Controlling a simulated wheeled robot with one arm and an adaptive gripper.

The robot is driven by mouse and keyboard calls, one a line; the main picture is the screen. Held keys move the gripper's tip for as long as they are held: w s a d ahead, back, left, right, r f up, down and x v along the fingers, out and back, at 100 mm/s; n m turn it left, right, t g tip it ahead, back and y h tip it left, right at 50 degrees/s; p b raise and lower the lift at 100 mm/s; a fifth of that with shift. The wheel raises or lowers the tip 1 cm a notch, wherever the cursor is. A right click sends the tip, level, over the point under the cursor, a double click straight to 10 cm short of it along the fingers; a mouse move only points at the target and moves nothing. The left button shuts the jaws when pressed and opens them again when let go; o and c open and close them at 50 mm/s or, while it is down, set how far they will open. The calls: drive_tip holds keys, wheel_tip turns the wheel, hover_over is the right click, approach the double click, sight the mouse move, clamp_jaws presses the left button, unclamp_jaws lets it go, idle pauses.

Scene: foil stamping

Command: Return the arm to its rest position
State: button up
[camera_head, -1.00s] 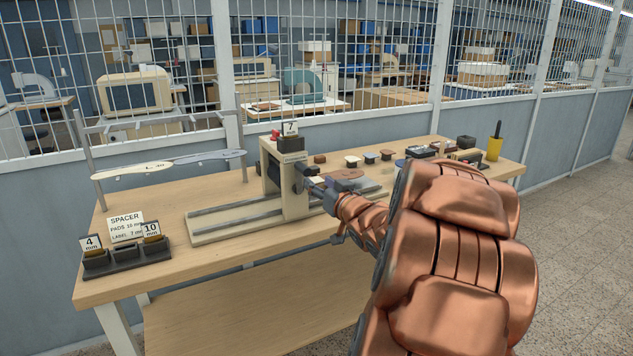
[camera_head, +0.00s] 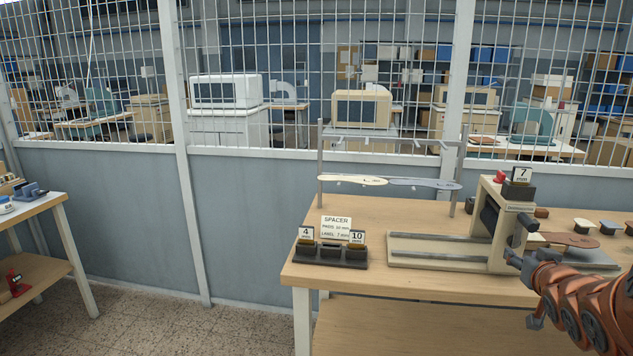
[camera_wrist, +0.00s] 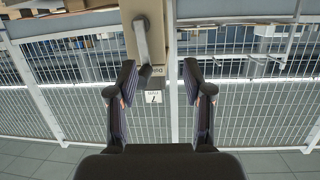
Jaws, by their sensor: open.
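My arm with copper-coloured links enters the head view at the right edge, in front of the bench. My gripper (camera_wrist: 160,93) shows in the wrist view with its two dark fingers apart and nothing held between them. The beige stamping press (camera_head: 491,225) stands on the bench just beyond the arm's end. Its grey lever (camera_wrist: 143,42) and the 7 mm card (camera_wrist: 153,98) show upside down past the fingers in the wrist view; the card lines up between them. Whether any finger touches the press cannot be told.
The wooden bench (camera_head: 370,211) holds a spacer rack (camera_head: 330,255) with 4 mm and 10 mm cards, and a metal stand (camera_head: 320,165) with long flat pieces. Another bench (camera_head: 42,212) stands at the left. A mesh fence runs behind. Floor between the benches is clear.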

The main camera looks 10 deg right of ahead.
drive_tip(key=s+a+f+n+g+y+p, duration=0.1)
drive_tip(key=s+a+f+g, duration=0.35)
drive_tip(key=a, duration=0.55)
drive_tip(key=s+a+f+n+g+y+p, duration=0.1)
drive_tip(key=s+a+f+g+y, duration=0.25)
drive_tip(key=a, duration=0.55)
drive_tip(key=s+a+n+g+y+p, duration=0.1)
drive_tip(key=s+a+g, duration=0.2)
drive_tip(key=s+a, duration=0.5)
drive_tip(key=s+a+n+g+p, duration=0.1)
drive_tip(key=s+a+g, duration=0.3)
drive_tip(key=s+a, duration=0.5)
drive_tip(key=s+n, duration=0.1)
drive_tip(key=s, duration=0.4)
drive_tip(key=shift+g+y, duration=0.3)
drive_tip(key=shift+y, duration=0.05)
drive_tip(key=shift+s+d, duration=0.1)
